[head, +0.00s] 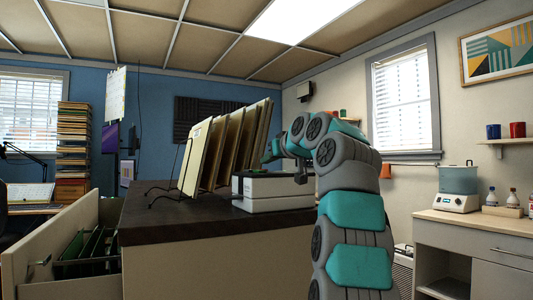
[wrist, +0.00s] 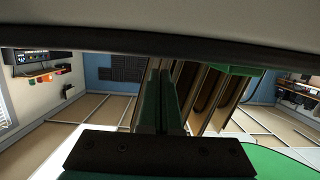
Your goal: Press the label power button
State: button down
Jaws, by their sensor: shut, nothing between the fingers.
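A white box-shaped device (head: 268,193), which looks like the label printer, stands on the dark counter top (head: 170,217) in the head view. My arm covers its right part. I cannot make out a power button in either view. My gripper (wrist: 160,72) is shut and empty in the wrist view, its two dark green fingers side by side. Its tips point toward a pale surface with a dark edge across the top of that view; I cannot tell whether they touch it.
Upright folders in a wire rack (head: 228,145) stand just left of the device; they also show close to the fingers in the wrist view (wrist: 205,95). An open file drawer (head: 60,255) juts out at the left. A side counter (head: 480,223) holds a blue pot (head: 458,180).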

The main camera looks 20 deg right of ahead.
jog(key=shift+f, duration=0.45)
jog(key=shift+f+b, duration=0.85)
jog(key=shift+f, duration=0.1)
jog(key=r+p, duration=0.1)
jog(key=r, duration=0.2)
jog(key=r+p, duration=0.1)
jog(key=r, duration=0.1)
jog(key=shift+s+a+p, duration=0.1)
jog(key=shift+s+p, duration=0.2)
jog(key=b+v, duration=0.2)
jog(key=v, duration=0.7)
jog(key=shift+s, duration=0.3)
